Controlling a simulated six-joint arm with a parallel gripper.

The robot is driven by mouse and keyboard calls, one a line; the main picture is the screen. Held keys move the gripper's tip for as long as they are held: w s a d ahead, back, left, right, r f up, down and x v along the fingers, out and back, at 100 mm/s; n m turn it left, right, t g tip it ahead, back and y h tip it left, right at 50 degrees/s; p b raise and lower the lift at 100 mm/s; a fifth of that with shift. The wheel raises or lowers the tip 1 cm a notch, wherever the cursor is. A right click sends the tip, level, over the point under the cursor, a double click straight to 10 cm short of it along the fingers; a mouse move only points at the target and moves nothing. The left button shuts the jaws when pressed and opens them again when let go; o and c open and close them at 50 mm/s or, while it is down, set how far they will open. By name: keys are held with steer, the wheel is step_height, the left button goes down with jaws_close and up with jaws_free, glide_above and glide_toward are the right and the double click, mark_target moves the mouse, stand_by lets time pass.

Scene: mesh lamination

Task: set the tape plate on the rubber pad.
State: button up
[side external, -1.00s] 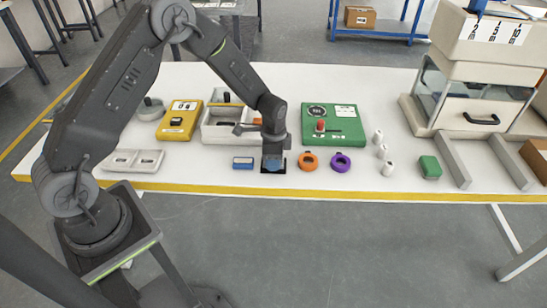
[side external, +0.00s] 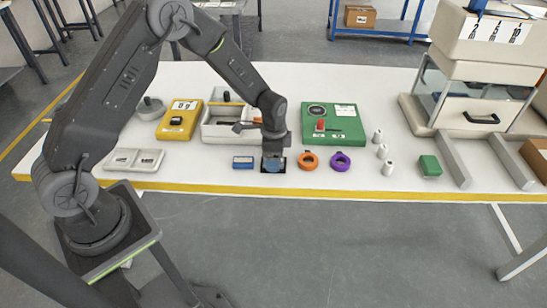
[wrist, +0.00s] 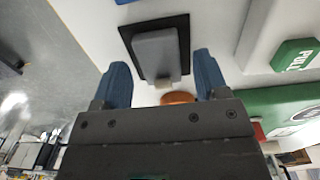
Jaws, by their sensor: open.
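A grey plate (wrist: 156,54), which looks like the tape plate, lies within the outline of the black rubber pad (wrist: 126,36) in the wrist view. A black rim shows around much of it, and it seems to rest on the pad. In the side view the rubber pad (side external: 285,169) is at the table's front edge, mostly hidden by my gripper. My gripper (wrist: 164,72) has blue fingers spread apart, with nothing clamped between them. In the side view my gripper (side external: 272,165) points down just over the pad, and the plate is hidden there.
A grey tray (side external: 225,128) and a green board (side external: 333,130) are behind. Small white cylinders (side external: 383,151) stand farther right.

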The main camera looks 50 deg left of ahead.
steer(key=s+r+n+t, duration=0.1)
steer(key=s+r+n, duration=0.15)
steer(key=r, duration=1.55)
steer(key=s+d+r+n+t, duration=0.1)
steer(key=s+r, duration=0.4)
steer(key=s, duration=0.6)
steer(key=s+d+r+n+t, duration=0.1)
steer(key=s+r+n+t, duration=0.2)
steer(key=s, duration=0.8)
step_height(320, 180, up, 3)
steer(key=shift+d+r+n+t, duration=0.2)
steer(key=shift+n+t, duration=0.1)
steer(key=shift+n, duration=0.95)
